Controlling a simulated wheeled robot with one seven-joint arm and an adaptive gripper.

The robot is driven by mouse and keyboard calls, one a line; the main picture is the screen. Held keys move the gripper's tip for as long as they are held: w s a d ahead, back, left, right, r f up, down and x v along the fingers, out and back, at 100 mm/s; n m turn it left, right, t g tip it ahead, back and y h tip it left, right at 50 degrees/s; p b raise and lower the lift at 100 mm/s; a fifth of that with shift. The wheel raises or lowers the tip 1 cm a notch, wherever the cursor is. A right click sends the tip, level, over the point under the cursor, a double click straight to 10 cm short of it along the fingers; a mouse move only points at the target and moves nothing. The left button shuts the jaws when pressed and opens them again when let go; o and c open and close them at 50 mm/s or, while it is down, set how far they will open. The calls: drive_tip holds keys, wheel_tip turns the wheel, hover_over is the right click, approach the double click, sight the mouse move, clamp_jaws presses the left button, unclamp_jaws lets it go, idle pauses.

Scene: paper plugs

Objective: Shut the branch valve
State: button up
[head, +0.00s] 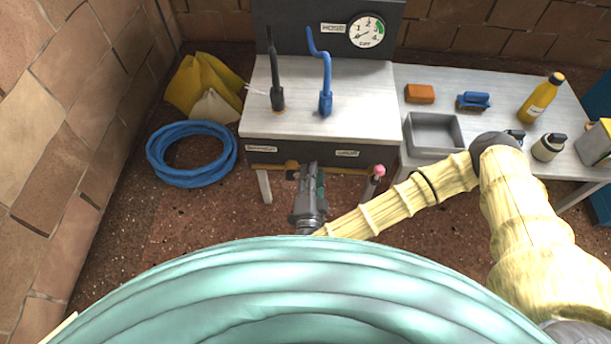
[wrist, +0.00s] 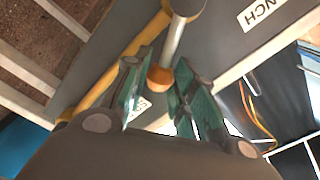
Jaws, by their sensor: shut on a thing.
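The grey console (head: 320,153) has two labels on its front edge; the right one seems to read BRANCH, and part of that label (wrist: 262,13) shows in the wrist view. A valve lever, a grey rod with an orange end (wrist: 160,79), shows between my fingers in the wrist view. My gripper (head: 307,168) is in front of the console below its front edge, and in the wrist view my gripper (wrist: 158,70) is shut on this lever. I cannot tell for sure which label the lever belongs to. A pink-knobbed lever (head: 379,171) stands to the right, apart from my gripper.
A yellow pipe (wrist: 112,82) runs along the console front. A black lever (head: 276,75) and a blue lever (head: 325,80) stand on the console top, below a round gauge (head: 366,31). A side table with a grey tray (head: 435,148) is at right. A coiled blue hose (head: 190,180) lies left.

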drive_tip(key=shift+a, duration=0.1)
drive_tip(key=shift+r, duration=0.15)
drive_tip(key=p, duration=0.1)
drive_tip(key=n+p, duration=0.1)
drive_tip(key=shift+a+r+p, duration=0.2)
drive_tip(key=shift+r+p, duration=0.1)
drive_tip(key=shift+r, duration=0.05)
drive_tip(key=n+p, duration=0.1)
drive_tip(key=p, duration=0.1)
drive_tip(key=n+p, duration=0.1)
drive_tip(key=p, duration=0.1)
drive_tip(key=shift+a+r, duration=0.35)
drive_tip(key=shift+r, duration=0.05)
drive_tip(key=shift+f+n, duration=0.1)
drive_tip(key=shift+n, duration=0.2)
drive_tip(key=shift+a+p, duration=0.1)
drive_tip(key=shift+p, duration=0.3)
